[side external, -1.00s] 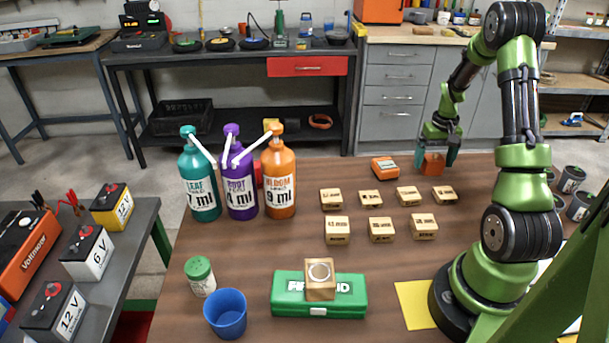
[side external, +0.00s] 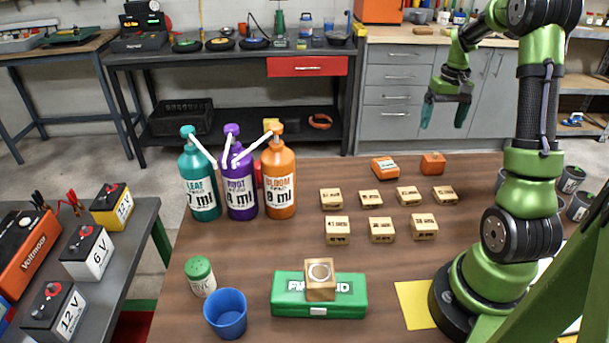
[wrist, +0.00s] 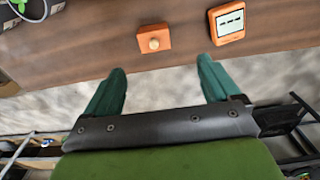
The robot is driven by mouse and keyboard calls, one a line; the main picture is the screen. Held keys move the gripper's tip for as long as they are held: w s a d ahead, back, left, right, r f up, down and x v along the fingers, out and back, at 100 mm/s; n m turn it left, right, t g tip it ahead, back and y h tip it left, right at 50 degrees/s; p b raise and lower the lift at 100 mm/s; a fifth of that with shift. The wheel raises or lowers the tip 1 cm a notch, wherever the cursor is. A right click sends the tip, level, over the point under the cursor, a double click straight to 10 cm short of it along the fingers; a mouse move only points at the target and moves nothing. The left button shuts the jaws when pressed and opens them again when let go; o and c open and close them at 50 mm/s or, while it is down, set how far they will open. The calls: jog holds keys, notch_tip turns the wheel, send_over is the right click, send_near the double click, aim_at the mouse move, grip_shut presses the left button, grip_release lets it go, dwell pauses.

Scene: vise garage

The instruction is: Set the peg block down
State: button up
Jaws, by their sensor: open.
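The peg block, an orange block (side external: 433,163), rests on the brown table (side external: 260,265) near its back edge. The wrist view shows the same orange block (wrist: 153,38) from above, with a round tan peg top in its middle. My gripper (side external: 445,113) is above and behind the block in the side view, apart from it. Its two teal fingers are spread wide with nothing between them. In the wrist view my gripper (wrist: 160,82) has its fingertips short of the block, over the floor beyond the table edge.
An orange device with a pale display (side external: 385,168) sits left of the block. Several small wooden blocks (side external: 381,230) stand in rows in front. Three pump bottles (side external: 240,185), a green first-aid case (side external: 350,297) and a blue cup (side external: 226,315) are further left.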

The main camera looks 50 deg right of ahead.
jog(key=w+a+r+n+t, duration=0.1)
jog(key=w+a+r+t, duration=0.2)
jog(key=a, duration=0.7)
jog(key=w+a+r+n+t, duration=0.15)
jog(key=a+r, duration=0.35)
jog(key=a, duration=0.5)
jog(key=s+a+r+n+t+y, duration=0.1)
jog(key=s+a, duration=0.2)
jog(key=a, duration=0.5)
jog(key=s+a+n+t+y, duration=0.1)
jog(key=s+a, duration=0.2)
jog(key=a, duration=0.6)
jog(key=shift+s+r, duration=0.15)
jog(key=shift+r, duration=0.2)
